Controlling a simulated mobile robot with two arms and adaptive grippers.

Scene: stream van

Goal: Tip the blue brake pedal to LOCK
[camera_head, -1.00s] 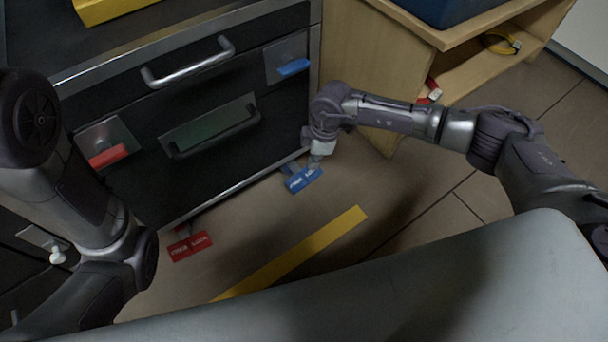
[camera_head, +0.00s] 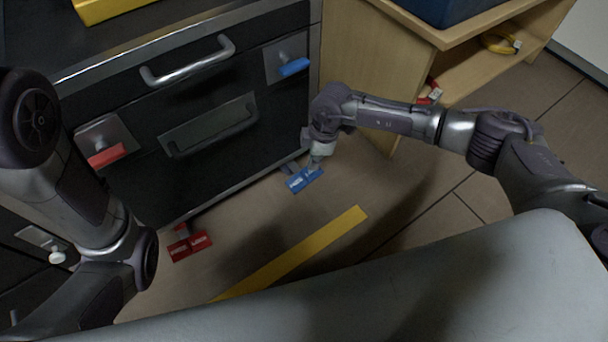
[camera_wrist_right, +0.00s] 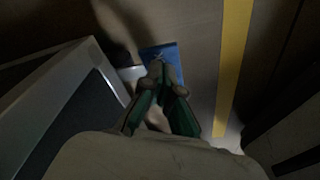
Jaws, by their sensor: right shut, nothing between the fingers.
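The blue brake pedal (camera_head: 304,180) juts out low at the foot of the dark cabinet, just above the floor. White lettering on it is too small to read. My right gripper (camera_head: 317,160) is shut and empty, pointing down right at the pedal's upper edge. In the right wrist view the closed fingertips (camera_wrist_right: 161,70) overlap the blue pedal (camera_wrist_right: 172,54); whether they touch it I cannot tell. The fingers hide part of the pedal. My left arm comes in at the left, and its gripper is not in view.
A red pedal (camera_head: 190,246) sits further left at the cabinet's foot. A yellow floor strip (camera_head: 300,250) runs in front. The cabinet carries metal handles (camera_head: 188,66), a red lever (camera_head: 106,155) and a blue lever (camera_head: 294,67). A wooden shelf unit (camera_head: 365,60) stands right of it.

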